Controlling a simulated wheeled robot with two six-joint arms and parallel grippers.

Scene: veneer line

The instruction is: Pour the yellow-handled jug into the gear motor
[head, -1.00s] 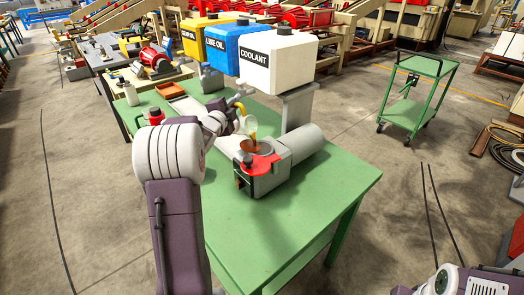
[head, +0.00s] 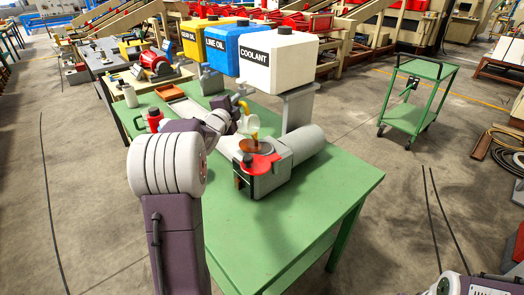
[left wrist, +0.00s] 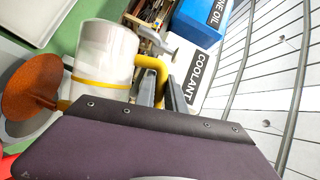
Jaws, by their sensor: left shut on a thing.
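The jug (head: 250,124) is pale and see-through, with a yellow handle (left wrist: 157,72) and a thin yellow band. It is tilted, its mouth above a rust-brown funnel (head: 258,146) on the gear motor (head: 300,146). The motor is grey, with a cylindrical body and a red part in front. A little amber liquid shows at the jug's lip, and the funnel (left wrist: 35,92) lies below it in the left wrist view. My left gripper (left wrist: 164,88) is shut on the handle; in the head view my arm partly hides it.
Yellow, blue and white tanks (head: 278,54) stand behind the motor. The green table (head: 300,215) is clear in front of it. A green cart (head: 415,105) stands on the floor at right.

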